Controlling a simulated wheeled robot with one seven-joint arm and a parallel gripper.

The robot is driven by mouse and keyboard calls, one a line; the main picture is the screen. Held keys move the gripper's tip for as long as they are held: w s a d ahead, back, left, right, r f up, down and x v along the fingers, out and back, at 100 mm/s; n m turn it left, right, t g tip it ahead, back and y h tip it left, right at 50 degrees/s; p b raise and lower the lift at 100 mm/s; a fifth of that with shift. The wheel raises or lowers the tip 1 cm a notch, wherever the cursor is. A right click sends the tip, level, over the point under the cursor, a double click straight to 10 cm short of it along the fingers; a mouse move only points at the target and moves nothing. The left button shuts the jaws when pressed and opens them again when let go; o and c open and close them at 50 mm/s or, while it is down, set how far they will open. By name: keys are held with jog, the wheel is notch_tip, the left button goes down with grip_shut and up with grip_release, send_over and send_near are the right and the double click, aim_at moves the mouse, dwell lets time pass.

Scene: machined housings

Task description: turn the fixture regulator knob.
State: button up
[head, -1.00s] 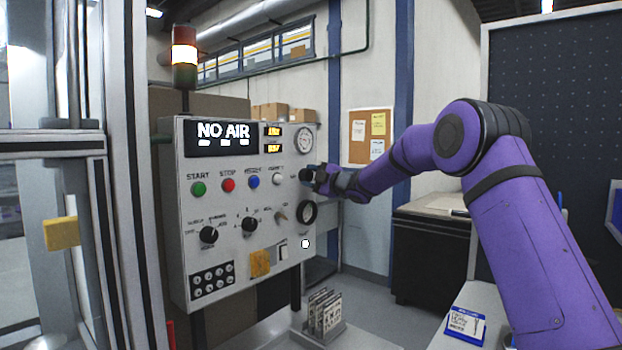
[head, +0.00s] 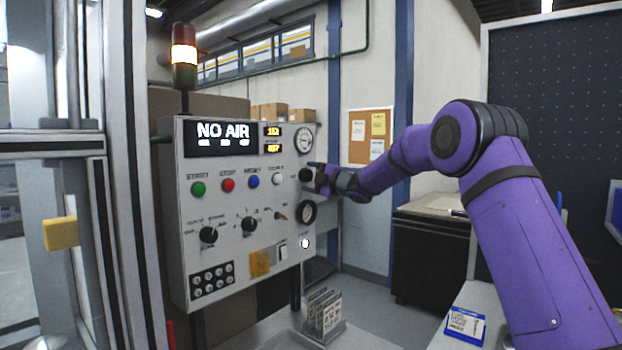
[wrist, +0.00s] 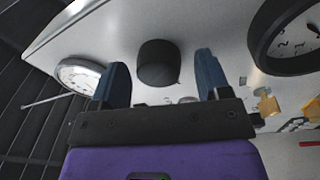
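The grey control panel (head: 240,235) stands at the left in the head view. A round black knob (head: 306,174) sits near its right edge, between two round gauges; I take it for the regulator knob, its label being too small to read. In the wrist view the black knob (wrist: 158,63) lies between my two blue fingers, with a visible gap on each side. My gripper (head: 317,177) is open at the panel's right edge, in front of the knob. How deep the knob sits between the fingertips is unclear.
The upper gauge (head: 304,141) and lower gauge (head: 307,214) flank the knob closely. The panel display (head: 222,135) reads NO AIR. Coloured buttons and two dark selector knobs (head: 208,235) are further left. A card rack (head: 323,315) stands below.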

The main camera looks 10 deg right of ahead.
jog(key=r+v, duration=0.1)
jog(key=v, duration=0.9)
jog(key=shift+s+d+f, duration=0.2)
jog(key=shift+s+f, duration=0.1)
jog(key=shift+f, duration=0.2)
jog(key=s+d+r+m+h, duration=0.25)
jog(key=s+m+h, duration=0.4)
jog(key=s, duration=0.35)
jog(key=s+d+r+m+h, duration=0.1)
jog(key=s+r+m+h, duration=0.2)
jog(key=s+m+h, duration=0.6)
jog(key=s+a+f+m+g+y, duration=0.1)
jog(key=s+f+m+g, duration=0.1)
jog(key=s, duration=0.9)
jog(key=s+a+f+m+g+y, duration=0.1)
jog(key=s+f+m+g, duration=0.2)
jog(key=s, duration=0.9)
jog(key=s+a+f+m+g+y, duration=0.1)
jog(key=s+f+g, duration=0.3)
jog(key=s+f, duration=0.4)
jog(key=s+m, duration=0.1)
jog(key=s, duration=0.3)
jog(key=shift+a+g, duration=0.3)
